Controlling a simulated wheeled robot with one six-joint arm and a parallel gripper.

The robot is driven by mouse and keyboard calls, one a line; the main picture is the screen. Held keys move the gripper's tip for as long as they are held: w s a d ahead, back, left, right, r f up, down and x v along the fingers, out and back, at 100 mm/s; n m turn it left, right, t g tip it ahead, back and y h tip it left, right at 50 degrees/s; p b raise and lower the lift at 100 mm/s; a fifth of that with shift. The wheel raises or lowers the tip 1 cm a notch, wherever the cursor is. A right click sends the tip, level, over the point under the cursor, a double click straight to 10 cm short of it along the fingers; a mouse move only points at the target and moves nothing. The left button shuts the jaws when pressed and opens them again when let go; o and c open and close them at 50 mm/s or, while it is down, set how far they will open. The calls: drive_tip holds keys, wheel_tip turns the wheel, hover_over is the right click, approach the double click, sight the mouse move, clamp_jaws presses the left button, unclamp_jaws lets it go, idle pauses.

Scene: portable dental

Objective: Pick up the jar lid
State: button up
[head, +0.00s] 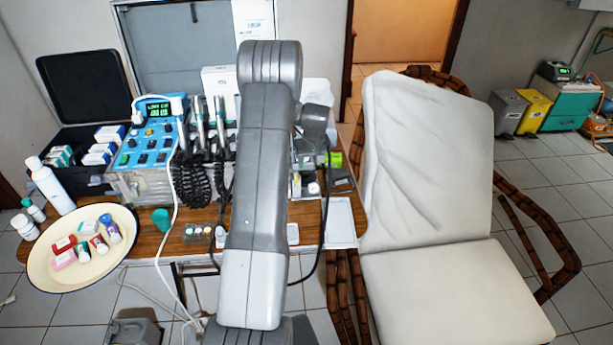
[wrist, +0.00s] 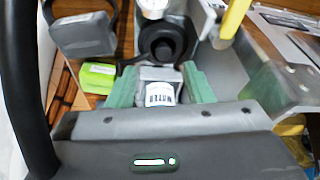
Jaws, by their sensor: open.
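I cannot pick out the jar lid for certain. A black round piece (wrist: 165,42) with a raised centre lies just beyond my fingertips in the wrist view and may be it. My gripper (wrist: 160,84) is open, with its green-padded fingers apart. In the head view my arm covers this part of the table, and my fingertips are hidden.
A bright green box (wrist: 98,77) and a grey block (wrist: 82,33) stand left of the fingers. A yellow rod (wrist: 234,18) is at the right. The head view shows a blue control unit (head: 146,143), cream tray (head: 82,280) and white chair (head: 425,155).

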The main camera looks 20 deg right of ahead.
sight(306, 172)
drive_tip(key=shift+a+p+x, duration=0.15)
drive_tip(key=shift+p+x, duration=0.35)
drive_tip(key=shift+x, duration=0.95)
drive_tip(key=shift+a+p+x, duration=0.1)
drive_tip(key=shift+p+x, duration=0.35)
drive_tip(key=shift+x, duration=1)
drive_tip(key=shift+c, duration=0.5)
clamp_jaws()
